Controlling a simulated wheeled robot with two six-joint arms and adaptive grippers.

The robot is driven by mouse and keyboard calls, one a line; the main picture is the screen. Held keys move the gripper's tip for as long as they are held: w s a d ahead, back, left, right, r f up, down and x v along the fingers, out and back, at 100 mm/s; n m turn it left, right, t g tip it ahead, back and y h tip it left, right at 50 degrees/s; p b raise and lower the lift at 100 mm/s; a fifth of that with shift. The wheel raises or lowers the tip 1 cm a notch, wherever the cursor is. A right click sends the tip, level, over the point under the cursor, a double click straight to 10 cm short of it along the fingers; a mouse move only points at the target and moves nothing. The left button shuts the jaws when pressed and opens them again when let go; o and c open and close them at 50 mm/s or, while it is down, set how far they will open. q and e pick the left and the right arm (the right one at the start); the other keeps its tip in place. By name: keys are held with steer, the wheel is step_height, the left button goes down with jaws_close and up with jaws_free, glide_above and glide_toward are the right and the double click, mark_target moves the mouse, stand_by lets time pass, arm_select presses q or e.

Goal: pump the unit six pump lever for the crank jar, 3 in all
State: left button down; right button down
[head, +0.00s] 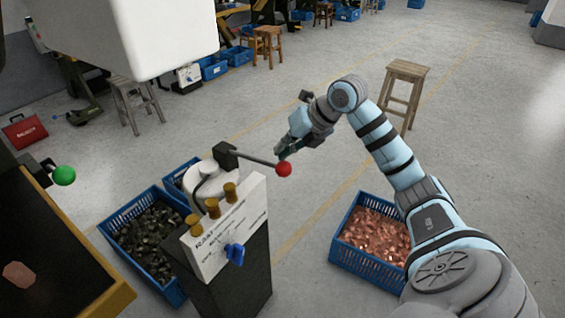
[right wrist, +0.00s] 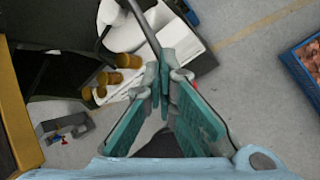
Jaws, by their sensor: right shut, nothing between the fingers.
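The pump lever (head: 252,159) is a dark rod with a red ball knob (head: 283,169), reaching out to the right from a black block on top of the pump unit (head: 229,238). The unit has a white lettered front plate, brass-coloured knobs and a blue handle. My right gripper (head: 284,152) is at the red knob, just above and behind it in the head view. In the right wrist view its fingers (right wrist: 164,66) are together and empty, with the lever rod (right wrist: 145,27) running up from their tips. I cannot tell whether they touch the lever. I cannot identify a crank jar.
A blue crate of dark pieces (head: 121,232) stands left of the unit, and a blue crate of copper pieces (head: 338,252) to its right. A wooden stool (head: 408,70) stands behind my right arm. A dark bench with a yellow edge (head: 115,300) is at the left. The floor between is clear.

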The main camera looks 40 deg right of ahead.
mark_target(287, 162)
steer(key=shift+s+d+f+b, duration=0.1)
steer(key=shift+s+f+b, duration=0.05)
steer(key=shift+f+b, duration=0.8)
steer(key=shift+s+a+f+b, duration=0.1)
steer(key=shift+s+f+b, duration=0.1)
steer(key=shift+f+b, duration=0.75)
steer(key=shift+s+d+f+b, duration=0.15)
steer(key=shift+f+b, duration=0.5)
steer(key=shift+f, duration=0.6)
stand_by(2.4)
steer(key=shift+r, duration=0.1)
stand_by(0.4)
steer(key=shift+r+p, duration=0.95)
steer(key=shift+p, duration=0.1)
steer(key=shift+w+r+p, duration=0.2)
steer(key=shift+r+p, duration=0.65)
steer(key=shift+p, duration=0.05)
steer(key=shift+w+r+p, duration=0.15)
steer(key=shift+r+p, duration=0.7)
steer(key=shift+p, duration=0.1)
steer(key=shift+w+r+p, duration=0.2)
steer(key=shift+r+p, duration=0.65)
steer(key=shift+p, duration=0.05)
